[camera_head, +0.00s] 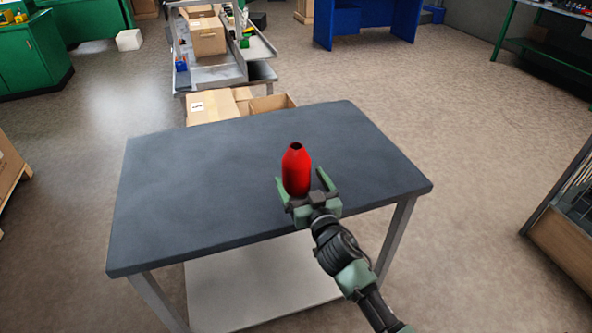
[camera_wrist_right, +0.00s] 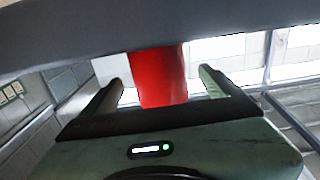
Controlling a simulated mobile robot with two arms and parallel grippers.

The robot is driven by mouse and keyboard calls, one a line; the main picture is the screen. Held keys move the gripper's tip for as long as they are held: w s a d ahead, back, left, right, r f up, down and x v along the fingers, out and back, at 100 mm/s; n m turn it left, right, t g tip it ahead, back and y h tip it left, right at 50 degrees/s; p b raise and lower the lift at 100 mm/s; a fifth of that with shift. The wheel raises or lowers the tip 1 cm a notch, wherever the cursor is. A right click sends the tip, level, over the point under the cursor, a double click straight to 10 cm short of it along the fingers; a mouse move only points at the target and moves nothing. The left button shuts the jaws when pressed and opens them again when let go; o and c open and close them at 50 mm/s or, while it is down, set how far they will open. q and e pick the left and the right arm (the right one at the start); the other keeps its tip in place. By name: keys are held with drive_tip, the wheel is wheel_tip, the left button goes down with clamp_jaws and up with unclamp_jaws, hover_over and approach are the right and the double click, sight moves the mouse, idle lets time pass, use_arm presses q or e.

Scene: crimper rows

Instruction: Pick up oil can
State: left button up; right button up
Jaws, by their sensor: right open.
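A red oil can (camera_head: 296,170) stands upright on the dark grey table (camera_head: 190,185), near its front edge and right of the middle. My right gripper (camera_head: 304,183) is open, with one finger on each side of the can's lower part. In the right wrist view the red can (camera_wrist_right: 160,75) shows between the two fingers of the gripper (camera_wrist_right: 165,85), with a visible gap on each side. The can's base is partly hidden by the gripper in the head view. My left gripper is in neither view.
The tabletop around the can is otherwise bare. Cardboard boxes (camera_head: 212,107) stand just behind the table's far edge, with a grey metal workstation (camera_head: 215,72) beyond. A wooden-sided unit (camera_head: 565,225) is at the right. Open floor lies on both sides of the table.

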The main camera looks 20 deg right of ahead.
sight(296, 172)
drive_tip(key=w, duration=0.4)
drive_tip(key=shift+w+a+f, duration=0.1)
drive_tip(key=c, duration=1.7)
